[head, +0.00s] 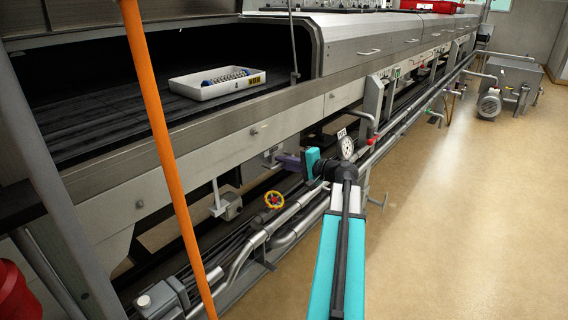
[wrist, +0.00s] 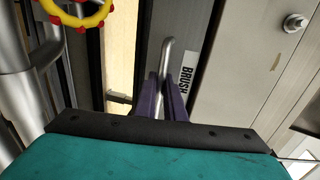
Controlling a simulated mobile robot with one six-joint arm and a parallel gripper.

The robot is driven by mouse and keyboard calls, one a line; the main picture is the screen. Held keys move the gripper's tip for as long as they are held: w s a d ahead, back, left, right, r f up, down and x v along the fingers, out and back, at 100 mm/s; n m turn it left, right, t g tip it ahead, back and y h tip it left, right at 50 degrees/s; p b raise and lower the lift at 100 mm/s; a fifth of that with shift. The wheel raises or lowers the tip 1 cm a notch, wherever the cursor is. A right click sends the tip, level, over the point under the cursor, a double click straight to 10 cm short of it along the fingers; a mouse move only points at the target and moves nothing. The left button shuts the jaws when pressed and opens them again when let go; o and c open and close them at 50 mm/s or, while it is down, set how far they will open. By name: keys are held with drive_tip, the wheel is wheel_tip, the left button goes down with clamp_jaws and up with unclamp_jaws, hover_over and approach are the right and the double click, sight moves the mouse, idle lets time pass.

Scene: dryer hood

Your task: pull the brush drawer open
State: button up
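The brush drawer's metal bar handle (wrist: 167,52) stands out beside a white label reading BRUSH (wrist: 186,72) in the wrist view. My gripper (wrist: 162,88) has its two dark purple fingers close together on either side of this bar and looks shut on it. The drawer itself is hard to make out there.
A yellow-and-red valve wheel (head: 274,200) and silver pipes (head: 262,236) lie close below my arm. A pressure gauge (head: 347,147) shows by my wrist. An orange pole (head: 160,150) stands at left. A white tray (head: 217,84) sits on the belt.

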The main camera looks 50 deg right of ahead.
clamp_jaws()
drive_tip(key=f+p+v, duration=0.2)
drive_tip(key=f+v, duration=0.1)
drive_tip(key=v, duration=1.3)
drive_tip(key=shift+s, duration=0.55)
drive_tip(key=shift+d, duration=0.1)
drive_tip(key=o, duration=0.7)
unclamp_jaws()
drive_tip(key=shift+c, duration=0.2)
drive_tip(key=p+v, duration=0.2)
drive_tip(key=v, duration=1.2)
